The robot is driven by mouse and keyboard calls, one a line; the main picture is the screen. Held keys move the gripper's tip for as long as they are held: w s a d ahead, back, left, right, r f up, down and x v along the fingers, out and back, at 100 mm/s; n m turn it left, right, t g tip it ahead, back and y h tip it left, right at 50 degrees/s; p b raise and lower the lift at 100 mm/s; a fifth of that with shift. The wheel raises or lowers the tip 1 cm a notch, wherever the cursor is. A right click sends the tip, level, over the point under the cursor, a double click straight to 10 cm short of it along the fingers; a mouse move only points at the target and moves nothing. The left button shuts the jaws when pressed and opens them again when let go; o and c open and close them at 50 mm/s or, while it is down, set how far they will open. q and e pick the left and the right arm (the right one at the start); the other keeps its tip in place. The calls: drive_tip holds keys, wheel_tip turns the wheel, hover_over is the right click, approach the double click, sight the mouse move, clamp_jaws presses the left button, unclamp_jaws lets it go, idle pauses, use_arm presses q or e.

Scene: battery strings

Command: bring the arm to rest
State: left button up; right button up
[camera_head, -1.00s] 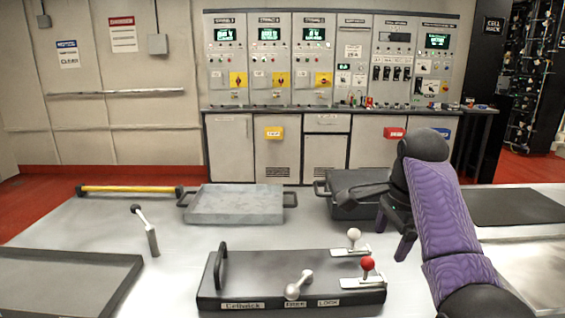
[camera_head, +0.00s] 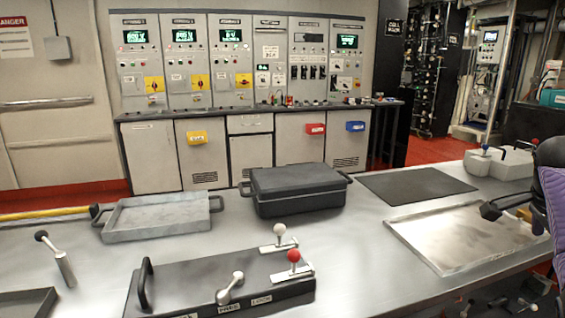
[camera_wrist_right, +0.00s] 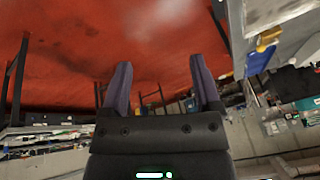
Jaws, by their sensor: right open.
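My right arm shows at the right edge of the head view as a purple link, partly cut off by the frame. My left gripper is not in view.
On the bench stand a closed black case (camera_head: 300,190), a grey tray (camera_head: 160,220), a black fixture (camera_head: 185,278) with a red-knobbed lever (camera_head: 294,256), and a dark mat (camera_head: 415,185). A white container (camera_head: 476,163) stands at the far right. Control cabinets line the back.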

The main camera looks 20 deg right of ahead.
drive_tip(key=s+d+f+n+h, duration=0.25)
drive_tip(key=f+n, duration=0.25)
drive_tip(key=f, duration=0.3)
drive_tip(key=s+d+f+n+g+h, duration=0.1)
drive_tip(key=s+d+f+n, duration=0.15)
drive_tip(key=f+n, duration=0.35)
drive_tip(key=s+d+f+n+h, duration=0.2)
drive_tip(key=s+f+n, duration=0.15)
drive_tip(key=f, duration=0.55)
drive_tip(key=s+a+f+n+t+y, duration=0.1)
drive_tip(key=s+f+n, duration=0.5)
drive_tip(key=s+n, duration=0.3)
drive_tip(key=s+f+n+t, duration=0.1)
drive_tip(key=s+f+n, duration=0.45)
drive_tip(key=s, duration=0.45)
drive_tip(key=s+a+f+m+g+y, duration=0.1)
drive_tip(key=s+a+f+y, duration=0.2)
drive_tip(key=a+f, duration=0.65)
drive_tip(key=s+a+f+m+y, duration=0.15)
drive_tip(key=s+a+f, duration=0.3)
drive_tip(key=a, duration=0.95)
drive_tip(key=a+f+y+p, duration=0.1)
drive_tip(key=a+f+y, duration=0.2)
drive_tip(key=a, duration=1.4)
drive_tip(key=shift+g+y+p, duration=0.3)
drive_tip(key=shift+y+p, duration=0.05)
drive_tip(key=shift+y, duration=0.05)
